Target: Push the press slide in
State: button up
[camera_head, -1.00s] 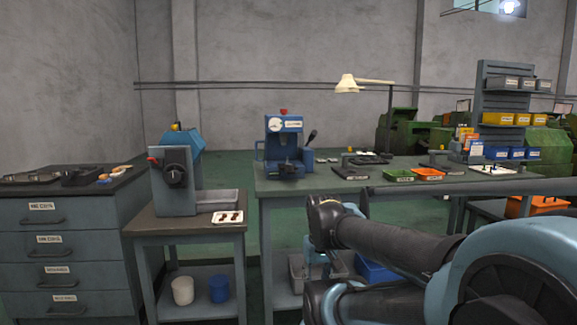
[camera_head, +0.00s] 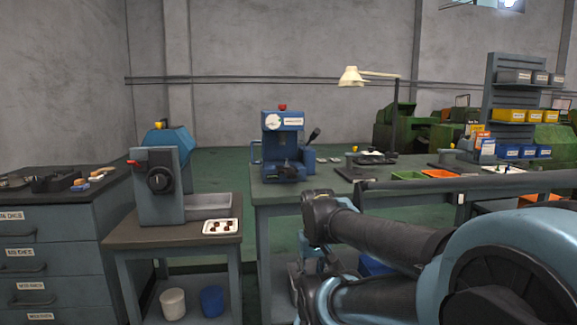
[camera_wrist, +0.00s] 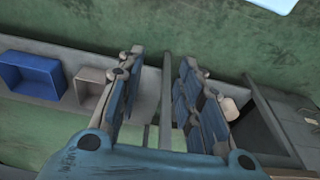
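A blue press (camera_head: 270,150) stands on the middle bench in the head view, with a red knob on top, a round white dial and a dark lever at its right. A dark part low on its front may be the slide; I cannot tell how far out it stands. My gripper (camera_wrist: 163,62) shows in the wrist view with its two fingers apart and nothing between them. In the head view my arm comes in from the right, and its end hangs in front of the bench, below and nearer than the press. The wrist view does not show the press.
A smaller table at left holds a grey-and-blue machine (camera_head: 160,190) and a white tray (camera_head: 221,226). A drawer cabinet (camera_head: 40,245) stands farther left. A blue bin (camera_wrist: 30,75) lies low down.

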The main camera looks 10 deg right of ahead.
jog(key=shift+w, duration=0.35)
jog(key=shift+o, duration=0.6)
jog(key=shift+o, duration=0.3)
jog(key=shift+s+r, duration=0.2)
jog(key=shift+r, duration=0.05)
jog(key=w+r+n+g, duration=0.1)
jog(key=w+r+n, duration=0.3)
jog(key=w+r, duration=1.5)
jog(key=w+r+n+g, duration=0.1)
jog(key=w+r+n, duration=0.4)
jog(key=w+r, duration=1.4)
jog(key=s+f, duration=0.1)
jog(key=f, duration=0.3)
jog(key=s+f, duration=0.1)
jog(key=f, duration=0.4)
jog(key=s+f, duration=0.1)
jog(key=f, duration=0.4)
jog(key=shift+s, duration=0.1)
jog(key=shift+c, duration=0.2)
grip_shut()
